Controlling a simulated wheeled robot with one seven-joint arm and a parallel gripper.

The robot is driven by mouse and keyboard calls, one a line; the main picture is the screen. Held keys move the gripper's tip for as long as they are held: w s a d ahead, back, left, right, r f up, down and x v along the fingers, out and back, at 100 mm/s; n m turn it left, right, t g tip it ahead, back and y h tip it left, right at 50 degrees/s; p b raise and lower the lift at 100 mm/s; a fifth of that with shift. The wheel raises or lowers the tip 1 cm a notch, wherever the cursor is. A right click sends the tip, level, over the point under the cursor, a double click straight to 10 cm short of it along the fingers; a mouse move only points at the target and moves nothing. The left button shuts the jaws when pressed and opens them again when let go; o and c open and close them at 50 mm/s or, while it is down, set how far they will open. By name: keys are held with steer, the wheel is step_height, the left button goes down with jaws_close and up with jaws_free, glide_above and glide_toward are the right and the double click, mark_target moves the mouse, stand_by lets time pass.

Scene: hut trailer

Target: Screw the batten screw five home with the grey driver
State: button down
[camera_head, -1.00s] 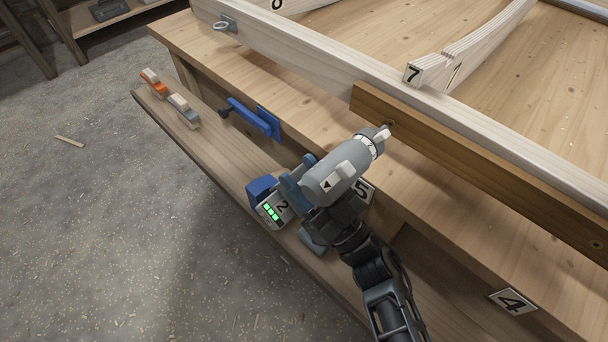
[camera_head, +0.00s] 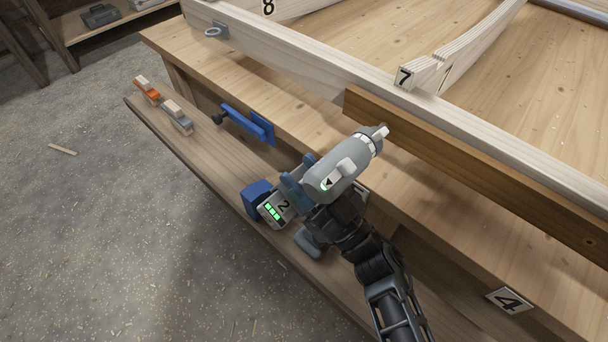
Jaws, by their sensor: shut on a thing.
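The grey driver (camera_head: 335,178) is in my gripper (camera_head: 300,180), which is shut on its handle; the grip itself is partly hidden. The driver points up and to the right. Its tip (camera_head: 382,131) meets the face of the brown batten (camera_head: 470,168) near the batten's left end. The screw there is hidden behind the tip, so I cannot tell how deep it sits. A green light shows beside the black triangle on the driver's body. Its base carries a 2 and several green bars.
The batten lies along a pale timber rail (camera_head: 300,62) on the workbench (camera_head: 190,45). A blue clamp (camera_head: 247,122) is fixed to the bench front. An orange block (camera_head: 147,90) and a grey block (camera_head: 178,117) rest on the lower shelf (camera_head: 215,165). Plate 4 (camera_head: 509,300) is at right.

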steer(key=shift+w+d+r, duration=0.15)
steer(key=shift+w+d, duration=0.3)
steer(key=shift+w, duration=0.15)
stand_by(0.9)
stand_by(0.5)
steer(key=shift+s+a, duration=0.95)
steer(key=shift+s, duration=0.3)
steer(key=s+d+p, duration=0.3)
steer(key=s+p, duration=0.1)
steer(key=s, duration=0.3)
steer(key=shift+s, duration=0.25)
